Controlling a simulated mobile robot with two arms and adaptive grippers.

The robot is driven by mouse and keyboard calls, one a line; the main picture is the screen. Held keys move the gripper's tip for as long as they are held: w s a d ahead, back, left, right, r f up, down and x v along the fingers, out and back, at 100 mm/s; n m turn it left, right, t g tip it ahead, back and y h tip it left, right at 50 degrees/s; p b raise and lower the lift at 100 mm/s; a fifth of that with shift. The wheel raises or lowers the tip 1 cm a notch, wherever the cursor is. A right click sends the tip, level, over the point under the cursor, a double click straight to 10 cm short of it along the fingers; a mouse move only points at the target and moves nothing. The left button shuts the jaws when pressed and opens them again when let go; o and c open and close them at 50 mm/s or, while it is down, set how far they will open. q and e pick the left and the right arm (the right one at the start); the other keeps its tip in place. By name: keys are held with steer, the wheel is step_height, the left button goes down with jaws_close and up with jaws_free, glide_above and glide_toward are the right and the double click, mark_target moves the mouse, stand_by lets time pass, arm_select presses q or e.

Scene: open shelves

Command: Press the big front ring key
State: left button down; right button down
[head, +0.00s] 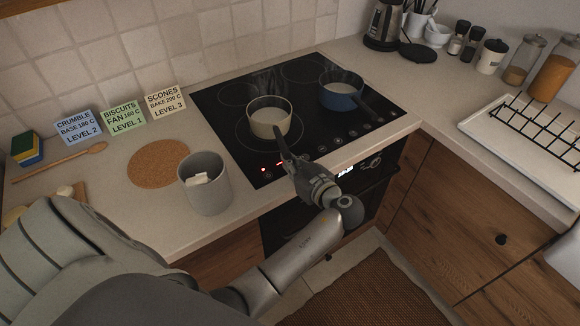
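The black glass hob (225,110) has a row of key marks along its front edge, with red lights (263,169) glowing at the front left. I cannot make out which mark is the big front ring key. A cream pot (268,122) stands on the front left ring. My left gripper (296,163) is over the hob's front edge, below the cream pot, and hides part of the key row. A dark narrow shape runs from it to the pot, so I cannot separate fingers from pot handle. My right gripper is not in view.
A grey mug (206,188) and a cork mat (158,163) are on the left counter. Three recipe cards (122,117) lean on the tiles. The oven (385,172) is below the hob.

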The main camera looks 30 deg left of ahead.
arm_select(q)
steer(key=shift+s+d+f, duration=0.1)
steer(key=shift+s+f, duration=0.15)
steer(key=shift+f, duration=0.45)
steer(key=shift+s+d, duration=0.1)
steer(key=shift+d, duration=0.3)
steer(key=r+v, duration=0.1)
steer(key=v, duration=0.6)
steer(key=shift+r, duration=0.25)
steer(key=shift+w+r, duration=0.1)
steer(key=shift+w, duration=0.15)
stand_by(1.0)
